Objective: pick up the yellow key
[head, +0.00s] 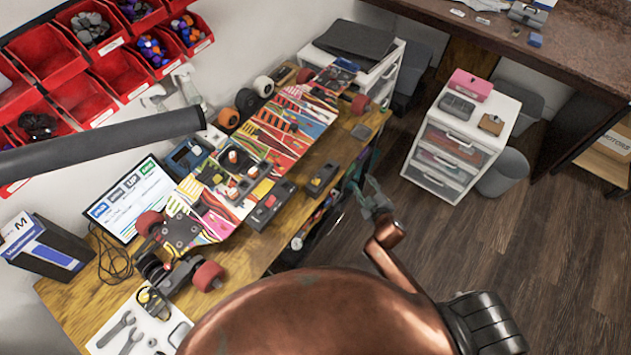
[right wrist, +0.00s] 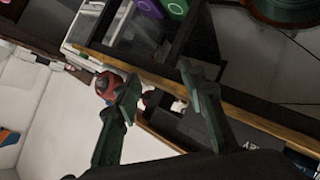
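I cannot make out the yellow key for sure. A small yellow piece (head: 262,190) shows among the parts on the patterned skateboard (head: 287,122) on the wooden workbench (head: 85,305); it is too small to tell whether it is the key. My right gripper (head: 374,201) is just off the bench's right edge, above the floor, apart from the skateboard. In the right wrist view its two green-grey fingers (right wrist: 160,92) stand apart with nothing held between them. My left gripper is not in view.
A monitor (head: 133,200) and red bins (head: 120,72) line the wall side. Wrenches (head: 122,328) lie on a white mat at the near end. A white drawer unit (head: 450,140) stands at the right. The wooden floor (head: 480,240) between is clear.

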